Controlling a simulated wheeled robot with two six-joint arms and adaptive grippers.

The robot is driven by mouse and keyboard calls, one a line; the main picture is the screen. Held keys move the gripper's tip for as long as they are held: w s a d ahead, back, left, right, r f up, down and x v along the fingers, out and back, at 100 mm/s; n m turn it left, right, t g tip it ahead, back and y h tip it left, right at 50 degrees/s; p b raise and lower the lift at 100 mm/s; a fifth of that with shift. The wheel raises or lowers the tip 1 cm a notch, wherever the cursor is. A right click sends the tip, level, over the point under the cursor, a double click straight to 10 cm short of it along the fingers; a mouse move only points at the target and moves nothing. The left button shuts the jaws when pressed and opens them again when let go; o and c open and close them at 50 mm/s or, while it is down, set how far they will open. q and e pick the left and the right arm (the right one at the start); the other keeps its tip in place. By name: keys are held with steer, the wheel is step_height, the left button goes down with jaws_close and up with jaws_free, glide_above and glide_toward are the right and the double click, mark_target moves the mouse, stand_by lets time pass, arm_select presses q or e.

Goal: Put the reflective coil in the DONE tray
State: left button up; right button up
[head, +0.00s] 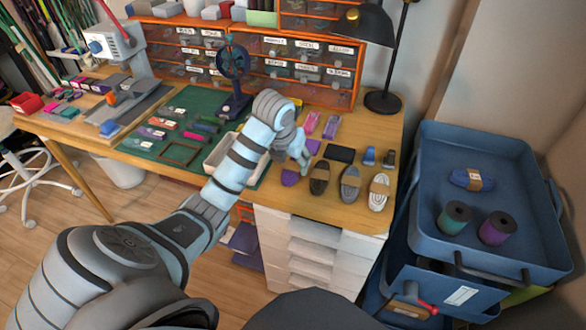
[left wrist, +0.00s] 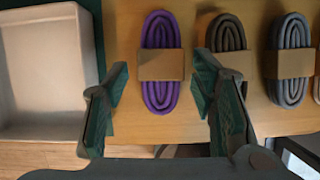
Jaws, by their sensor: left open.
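A row of banded cord coils lies at the front of the wooden table: purple (head: 289,178), dark brown (head: 319,180), grey (head: 350,184) and pale cream (head: 379,193). I cannot tell for sure which is the reflective coil. My left gripper (head: 303,160) is above the row's left end, hiding part of the purple coil. In the left wrist view, its open, empty fingers (left wrist: 162,88) stand either side of the purple coil (left wrist: 159,97), with the brown coil (left wrist: 228,36) and grey coil (left wrist: 289,91) to the right. A white tray (head: 211,163) sits left of the gripper; no DONE label is readable.
A blue cart (head: 520,255) on the right holds a blue coil (head: 471,180) and two spools, green (head: 454,218) and purple (head: 497,228). A black lamp (head: 384,100) and drawer cabinets (head: 270,51) stand behind.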

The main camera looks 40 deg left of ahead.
arm_select(q)
steer(key=shift+x, duration=0.95)
steer(key=shift+w+f, duration=0.1)
steer(key=shift+f, duration=0.15)
steer(key=shift+c, duration=0.2)
steer(key=shift+r, duration=0.1)
steer(key=c, duration=1)
steer(key=shift+c, duration=0.5)
arm_select(e)
steer(key=shift+w+d+f, duration=0.2)
steer(key=shift+d+f, duration=0.1)
steer(key=shift+d, duration=0.1)
